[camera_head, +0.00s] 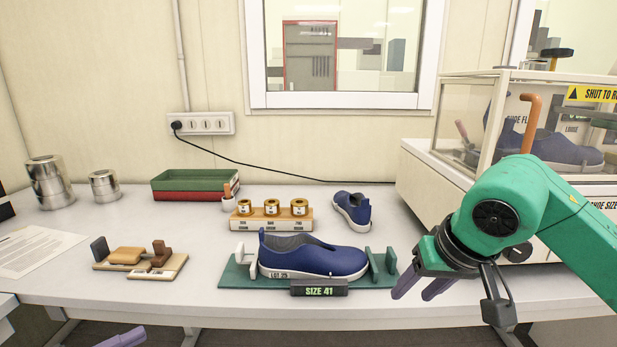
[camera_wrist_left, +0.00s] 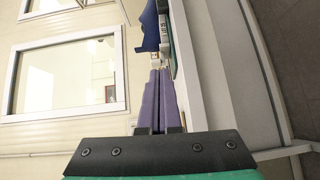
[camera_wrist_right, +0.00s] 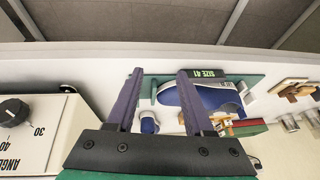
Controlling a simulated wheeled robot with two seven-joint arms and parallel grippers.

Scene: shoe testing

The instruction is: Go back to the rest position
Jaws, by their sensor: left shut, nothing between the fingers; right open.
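My right gripper (camera_head: 421,291) hangs over the table's front right part, right of the blue shoe, and touches nothing. In the right wrist view its purple fingers (camera_wrist_right: 161,74) are apart, with nothing between them. My left gripper (camera_head: 122,338) shows only as a purple fingertip at the bottom edge of the head view, in front of the table. In the left wrist view its fingers (camera_wrist_left: 160,73) are together and empty. The blue shoe (camera_head: 313,262) marked LOT 25 sits upright in the green SIZE 41 holder (camera_head: 236,276).
A second blue shoe (camera_head: 353,209) stands behind the holder. A brass weight stand (camera_head: 271,222), a green tray (camera_head: 195,181), a wooden block fixture (camera_head: 140,262) and metal weights (camera_head: 104,186) occupy the table (camera_head: 205,232). A glass-sided tester (camera_head: 470,125) stands at the right, beside my right arm.

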